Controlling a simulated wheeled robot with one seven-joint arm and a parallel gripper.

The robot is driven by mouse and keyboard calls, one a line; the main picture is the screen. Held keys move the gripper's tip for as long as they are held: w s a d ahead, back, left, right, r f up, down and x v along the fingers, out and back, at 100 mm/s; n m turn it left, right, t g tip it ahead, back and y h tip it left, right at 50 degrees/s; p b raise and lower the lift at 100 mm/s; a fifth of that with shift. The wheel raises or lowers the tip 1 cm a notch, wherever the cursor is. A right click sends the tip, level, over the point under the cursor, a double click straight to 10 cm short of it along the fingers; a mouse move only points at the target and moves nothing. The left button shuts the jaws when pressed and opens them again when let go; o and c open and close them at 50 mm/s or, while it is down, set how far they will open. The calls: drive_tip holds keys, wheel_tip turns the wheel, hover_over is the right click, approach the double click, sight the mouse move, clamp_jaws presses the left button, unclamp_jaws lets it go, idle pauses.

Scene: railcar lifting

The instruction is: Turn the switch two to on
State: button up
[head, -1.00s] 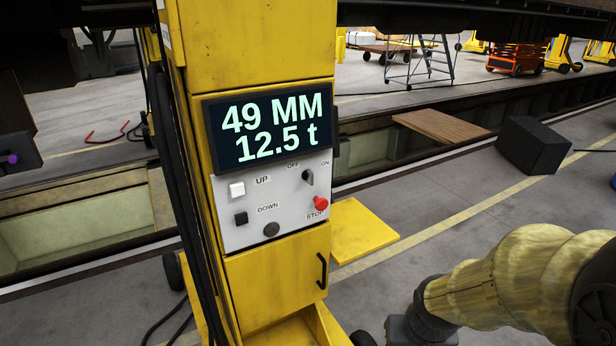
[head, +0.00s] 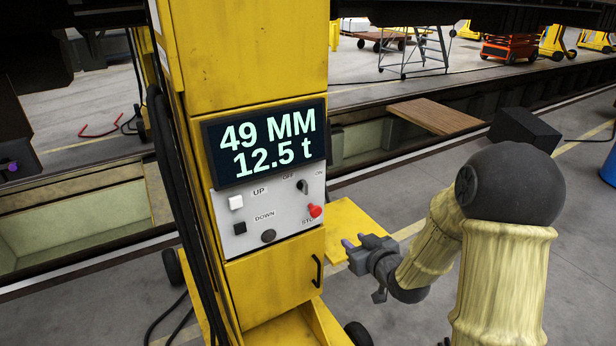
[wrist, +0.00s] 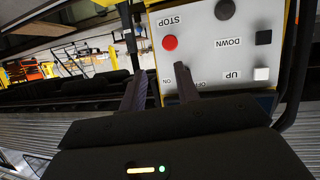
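The grey control panel (head: 234,243) is on the yellow lifting column. Its small dark rotary switch (head: 302,186) sits below the OFF and ON labels, above the red STOP button (head: 315,211). The knob is too small to tell its setting surely. My gripper (head: 350,245) is to the right of the panel and a little lower, apart from it. In the wrist view the panel (wrist: 206,48) appears upside down ahead of my gripper (wrist: 158,78). The two fingers are spread with nothing between them. The right finger seems to hide the switch there.
A display (head: 265,142) above the panel reads 49 MM and 12.5 t. A white UP button (head: 236,202), a black DOWN button (head: 240,228) and a round dark knob (head: 268,236) share the panel. A black door handle (head: 317,271) sticks out below. A yellow plate (head: 350,222) lies behind.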

sight(307, 185)
drive_tip(key=w+a+r+n+t+y+p, duration=0.1)
drive_tip(key=a+r+t+y, duration=0.1)
drive_tip(key=a+r+y, duration=0.1)
wheel_tip(307, 185, up, 2)
drive_tip(key=shift+w+a+r+y+p, duration=0.2)
drive_tip(key=shift+y+p, duration=0.2)
drive_tip(key=shift+y, duration=0.2)
drive_tip(key=shift+f, duration=0.1)
drive_tip(key=p+x, duration=0.3)
drive_tip(key=x, duration=0.5)
drive_tip(key=p+x, duration=0.4)
drive_tip(key=x, duration=0.4)
drive_tip(key=shift+r, duration=0.35)
drive_tip(key=shift+w+a+f+p, duration=0.15)
drive_tip(key=shift+w+a+p, duration=0.2)
drive_tip(key=shift+w, duration=0.3)
clamp_jaws()
